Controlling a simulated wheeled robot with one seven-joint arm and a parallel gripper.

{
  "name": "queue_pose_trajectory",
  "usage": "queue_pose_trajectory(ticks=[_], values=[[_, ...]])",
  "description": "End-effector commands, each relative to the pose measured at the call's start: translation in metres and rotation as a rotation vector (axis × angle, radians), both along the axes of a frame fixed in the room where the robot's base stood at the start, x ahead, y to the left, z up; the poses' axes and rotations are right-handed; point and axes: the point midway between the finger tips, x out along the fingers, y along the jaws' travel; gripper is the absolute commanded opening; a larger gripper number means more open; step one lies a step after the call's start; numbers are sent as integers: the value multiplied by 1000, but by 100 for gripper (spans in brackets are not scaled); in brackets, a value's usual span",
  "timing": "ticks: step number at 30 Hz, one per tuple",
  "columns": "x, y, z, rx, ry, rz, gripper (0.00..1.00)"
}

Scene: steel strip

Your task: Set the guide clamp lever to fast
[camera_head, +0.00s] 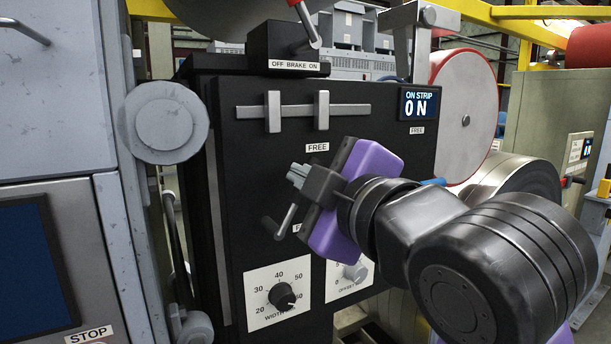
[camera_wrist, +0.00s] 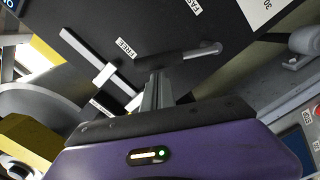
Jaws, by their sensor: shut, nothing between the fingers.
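The guide clamp lever (camera_head: 286,221) is a grey rod with a knobbed end on the black panel. Its rod slants down from behind my gripper, its end beside a mostly hidden label starting with F. In the wrist view the lever (camera_wrist: 198,52) runs rightward from a dark hub, on the side of the FAST label (camera_wrist: 195,6) and away from the FREE label (camera_wrist: 125,48). My gripper (camera_head: 297,175) is shut and empty in front of the panel. In the wrist view its fingertips (camera_wrist: 157,80) point at the hub; whether they touch it is unclear.
Above are a grey rail with two guide blocks (camera_head: 322,110) and an ON STRIP display (camera_head: 420,103) reading ON. Below sit a width dial (camera_head: 281,295) and an offset dial (camera_head: 355,271). A brake lever (camera_head: 306,25) stands on top. A grey cabinet (camera_head: 60,110) is at left.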

Motion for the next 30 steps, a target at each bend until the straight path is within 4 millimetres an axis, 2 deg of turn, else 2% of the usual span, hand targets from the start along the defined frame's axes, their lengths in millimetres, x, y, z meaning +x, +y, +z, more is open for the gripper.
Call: queue_pose_trajectory(ticks=[14,30], values=[[3,-4,-1,45,32,0,0],[23,-34,-20,405,277,-2,0]])
